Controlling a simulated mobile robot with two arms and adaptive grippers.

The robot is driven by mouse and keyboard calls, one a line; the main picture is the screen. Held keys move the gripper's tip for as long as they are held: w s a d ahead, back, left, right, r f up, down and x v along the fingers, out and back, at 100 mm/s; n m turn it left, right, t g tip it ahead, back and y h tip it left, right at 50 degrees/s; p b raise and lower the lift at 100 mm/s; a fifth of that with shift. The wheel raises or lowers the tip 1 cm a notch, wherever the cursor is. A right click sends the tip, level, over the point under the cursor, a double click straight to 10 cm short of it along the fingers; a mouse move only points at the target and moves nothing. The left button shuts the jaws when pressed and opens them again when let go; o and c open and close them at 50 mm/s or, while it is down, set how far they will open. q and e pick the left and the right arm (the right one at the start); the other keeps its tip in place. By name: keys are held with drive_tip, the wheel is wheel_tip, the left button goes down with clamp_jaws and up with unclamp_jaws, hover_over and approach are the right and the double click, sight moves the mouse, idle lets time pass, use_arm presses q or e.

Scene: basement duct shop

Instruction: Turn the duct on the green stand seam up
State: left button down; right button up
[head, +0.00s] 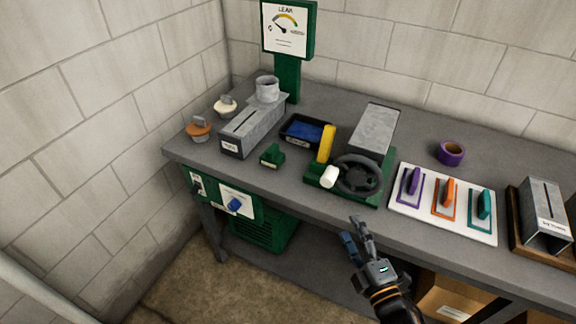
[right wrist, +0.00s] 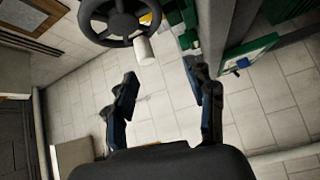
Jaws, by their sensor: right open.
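The grey sheet-metal duct (head: 375,128) lies on the green stand (head: 318,184) near the middle of the bench. No seam line shows on its upper face; its other sides are hidden. A black handwheel (head: 358,176) with a white knob (head: 329,177) is at the stand's front, beside a yellow lever (head: 326,144). My right gripper (head: 357,232) is open and empty, in front of the bench edge and below the handwheel, apart from it. The right wrist view shows its spread fingers (right wrist: 160,82) with the handwheel (right wrist: 122,22) and knob (right wrist: 143,50) beyond. My left gripper is not in view.
On the bench at left are another slotted duct (head: 252,127), a blue-filled black tray (head: 303,131) and a small green block (head: 272,155). At right are a white board (head: 430,222) with coloured handles, purple tape (head: 451,152) and a duct on wood (head: 545,212).

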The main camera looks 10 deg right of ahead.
sight(330, 186)
drive_tip(key=shift+n, duration=0.4)
drive_tip(key=w+a+r+p, duration=0.1)
drive_tip(key=w, duration=0.3)
drive_tip(key=w+a+r+p, duration=0.1)
drive_tip(key=w+r, duration=0.1)
drive_tip(key=w, duration=0.2)
drive_tip(key=w+a+r+p, duration=0.1)
drive_tip(key=w, duration=0.3)
drive_tip(key=shift+w+r+p, duration=0.1)
drive_tip(key=shift+r+p, duration=0.1)
drive_tip(key=shift+p, duration=0.1)
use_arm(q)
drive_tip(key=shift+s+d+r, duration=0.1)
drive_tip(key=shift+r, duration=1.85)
use_arm(e)
drive_tip(key=shift+w+a, duration=0.15)
drive_tip(key=shift+w, duration=0.6)
drive_tip(key=shift+c, duration=0.2)
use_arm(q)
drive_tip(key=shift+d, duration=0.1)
use_arm(e)
clamp_jaws()
